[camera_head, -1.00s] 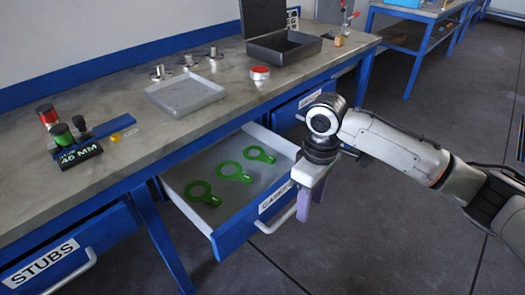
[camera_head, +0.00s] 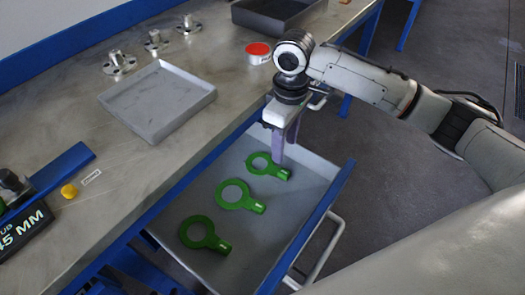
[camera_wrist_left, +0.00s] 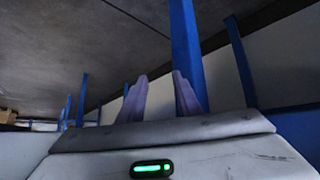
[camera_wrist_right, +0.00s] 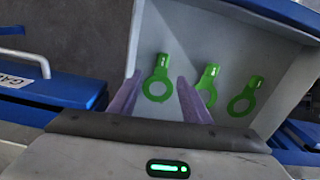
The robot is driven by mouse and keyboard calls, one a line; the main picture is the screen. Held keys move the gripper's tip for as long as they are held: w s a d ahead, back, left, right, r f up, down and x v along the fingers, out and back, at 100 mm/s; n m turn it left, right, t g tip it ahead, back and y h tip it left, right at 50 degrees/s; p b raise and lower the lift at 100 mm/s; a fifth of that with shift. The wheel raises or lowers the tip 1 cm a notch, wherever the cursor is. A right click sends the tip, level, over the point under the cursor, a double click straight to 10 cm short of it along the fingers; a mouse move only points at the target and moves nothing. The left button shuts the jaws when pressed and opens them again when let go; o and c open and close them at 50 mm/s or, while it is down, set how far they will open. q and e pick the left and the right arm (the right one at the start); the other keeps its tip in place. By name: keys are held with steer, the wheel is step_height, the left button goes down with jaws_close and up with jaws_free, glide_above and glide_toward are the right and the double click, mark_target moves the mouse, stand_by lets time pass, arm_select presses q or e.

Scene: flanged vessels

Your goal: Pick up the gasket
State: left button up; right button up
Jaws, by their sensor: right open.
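Three green ring-shaped gaskets with tabs lie flat in a row in an open grey drawer (camera_head: 285,222): a far one (camera_head: 281,174), a middle one (camera_head: 253,206) and a near one (camera_head: 218,246). My right gripper (camera_head: 278,158) is open and empty above the far gasket, pointing down. In the right wrist view, one gasket (camera_wrist_right: 162,60) shows between the spread fingers (camera_wrist_right: 156,82); another (camera_wrist_right: 211,71) is partly hidden by a finger, and the third (camera_wrist_right: 254,83) lies to the right. My left gripper (camera_wrist_left: 159,78) is open and empty, seen only in the left wrist view.
The workbench above the drawer holds a grey tray (camera_head: 160,103), several metal flanged stubs (camera_head: 118,63), a red-topped tin (camera_head: 258,53), a dark box (camera_head: 278,12) and a size sign (camera_head: 22,232). The drawer's blue front and handle (camera_head: 325,255) stick out over open floor.

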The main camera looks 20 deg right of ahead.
mark_target(285, 173)
steer(key=f, duration=0.3)
steer(key=shift+s+f, duration=0.4)
steer(key=f, duration=0.3)
steer(key=f+b, duration=0.1)
steer(key=shift+s+d+f, duration=0.15)
steer(key=shift+s+f, duration=0.2)
steer(key=shift+f, duration=0.55)
steer(key=shift+w, duration=0.1)
jaws_close()
steer(key=shift+r, duration=0.15)
